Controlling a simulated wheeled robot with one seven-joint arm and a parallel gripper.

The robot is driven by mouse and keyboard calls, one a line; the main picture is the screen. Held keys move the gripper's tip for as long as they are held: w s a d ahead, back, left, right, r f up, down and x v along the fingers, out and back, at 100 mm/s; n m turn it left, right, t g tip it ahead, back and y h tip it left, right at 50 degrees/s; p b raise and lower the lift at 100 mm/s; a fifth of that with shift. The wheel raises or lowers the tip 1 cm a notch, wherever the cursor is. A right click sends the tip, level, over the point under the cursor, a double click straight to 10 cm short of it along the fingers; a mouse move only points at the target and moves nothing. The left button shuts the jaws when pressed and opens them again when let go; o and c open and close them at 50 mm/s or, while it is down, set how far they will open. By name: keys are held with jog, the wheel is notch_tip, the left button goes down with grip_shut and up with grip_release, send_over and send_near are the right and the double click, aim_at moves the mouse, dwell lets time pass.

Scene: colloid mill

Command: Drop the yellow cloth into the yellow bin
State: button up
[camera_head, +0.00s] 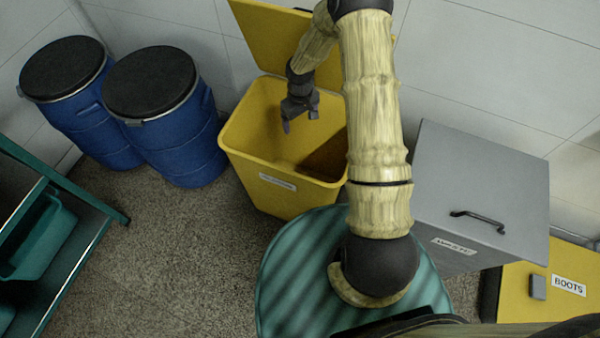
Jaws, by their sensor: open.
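The yellow bin (265,189) stands against the back wall with its lid (270,38) raised open behind it. My gripper (299,122) hangs over the bin's opening, pointing down. Its jaws are open, and I see nothing between them. I cannot make out the yellow cloth in this view. Part of the bin's inside is dark, and its right side is hidden behind my arm.
Two blue drums (168,115) with black lids stand left of the bin. A grey lidded box (480,190) is at right, near a yellow cabinet marked BOOTS (555,290). A green shelf rack (85,280) stands at the left edge. Speckled floor is clear between rack and bin.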

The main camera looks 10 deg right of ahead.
notch_tip(320, 180, up, 5)
jog(key=p, duration=0.3)
jog(key=shift+p, duration=0.3)
jog(key=shift+r, duration=0.1)
notch_tip(320, 180, up, 12)
jog(key=p, duration=0.1)
dwell(0.4)
dwell(0.8)
